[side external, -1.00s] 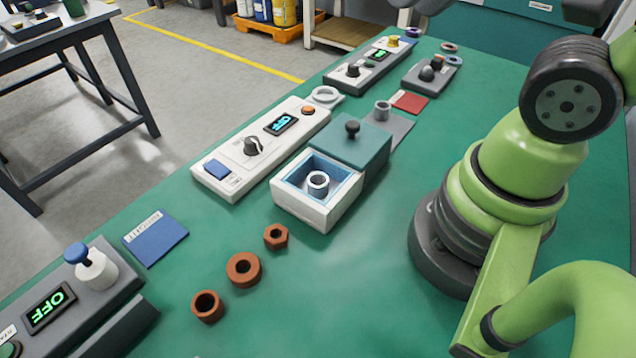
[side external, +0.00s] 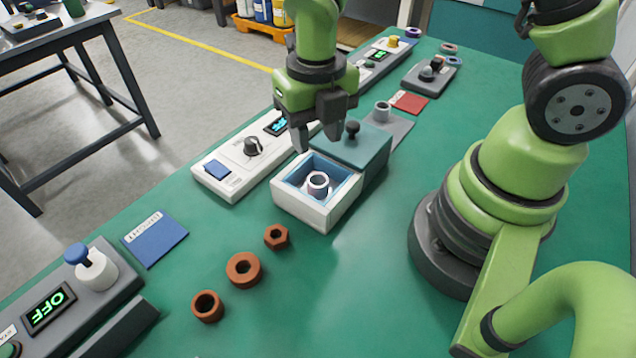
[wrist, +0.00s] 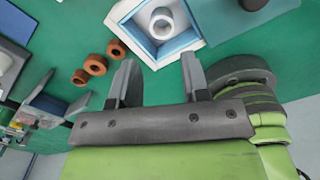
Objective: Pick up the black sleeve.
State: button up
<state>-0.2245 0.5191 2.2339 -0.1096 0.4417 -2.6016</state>
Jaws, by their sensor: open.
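No sleeve that is clearly black shows. A light grey sleeve (side external: 317,193) stands upright inside an open white box with a blue inside (side external: 290,200). In the wrist view, the sleeve (wrist: 154,24) and box (wrist: 124,14) lie beyond my fingertips. Another grey sleeve (side external: 382,115) stands on a grey mat behind the box. Three brown rings, one hexagonal (side external: 276,244), one wide (side external: 233,272) and one tall (side external: 207,316), lie in front of the box. My gripper (side external: 319,146) is open and empty, above the box's back part, apart from the sleeve.
A teal block with a black knob (side external: 352,129) adjoins the box. A white control panel (side external: 222,184) lies to its left, with a blue card (side external: 158,240) nearer. A red pad (side external: 409,103) and a grey device (side external: 431,78) are behind. The green table's front middle is clear.

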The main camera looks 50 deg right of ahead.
aim_at(317, 179)
jog(key=shift+d+f, duration=0.15)
jog(key=shift+f, duration=4.95)
jog(key=c, duration=0.6)
jog(key=shift+r, duration=0.1)
